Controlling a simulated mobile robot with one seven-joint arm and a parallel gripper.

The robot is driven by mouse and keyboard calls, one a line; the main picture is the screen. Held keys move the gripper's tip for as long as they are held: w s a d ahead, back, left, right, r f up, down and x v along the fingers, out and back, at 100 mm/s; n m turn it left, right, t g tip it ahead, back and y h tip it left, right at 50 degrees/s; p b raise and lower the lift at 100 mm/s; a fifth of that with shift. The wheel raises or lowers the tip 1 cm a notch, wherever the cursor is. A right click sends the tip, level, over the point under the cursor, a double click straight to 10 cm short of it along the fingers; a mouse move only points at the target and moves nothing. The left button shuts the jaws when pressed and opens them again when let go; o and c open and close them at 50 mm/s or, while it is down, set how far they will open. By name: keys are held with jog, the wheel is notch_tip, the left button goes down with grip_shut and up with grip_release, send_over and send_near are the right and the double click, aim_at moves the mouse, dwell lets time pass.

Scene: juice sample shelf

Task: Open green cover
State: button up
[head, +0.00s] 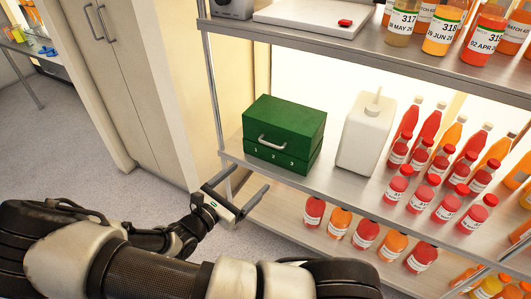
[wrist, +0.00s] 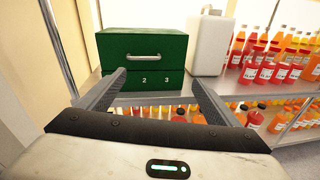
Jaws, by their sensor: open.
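A green box stands on the middle shelf at its left end. Its green cover (head: 285,120) is the upper part, with a metal handle (head: 274,143) on its front; the numbers 1, 2, 3 show on the part below. The cover looks closed. In the wrist view the cover (wrist: 120,45) and its handle (wrist: 144,57) are ahead, above and between my fingers. My gripper (head: 243,194) is open and empty, in front of and below the box, apart from it. The wrist view shows both fingertips (wrist: 159,80) spread in front of the lower part.
A white jug (head: 367,135) stands right of the box. Several juice bottles (head: 440,165) fill the shelf further right, and more stand on the shelf below. The upper shelf (head: 330,43) lies above the box. A metal post (head: 211,90) is left of it.

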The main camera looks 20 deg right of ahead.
jog(key=w+d+n+b, duration=0.1)
jog(key=w+d, duration=0.3)
jog(key=w+d+f+t+b, duration=0.1)
jog(key=w+d, duration=0.3)
jog(key=w+d+f+n+t+b, duration=0.1)
jog(key=w+d, duration=0.3)
jog(key=shift+w+d+n, duration=0.1)
jog(key=shift+d+n, duration=0.2)
jog(key=shift+d, duration=0.05)
jog(key=shift+c, duration=0.5)
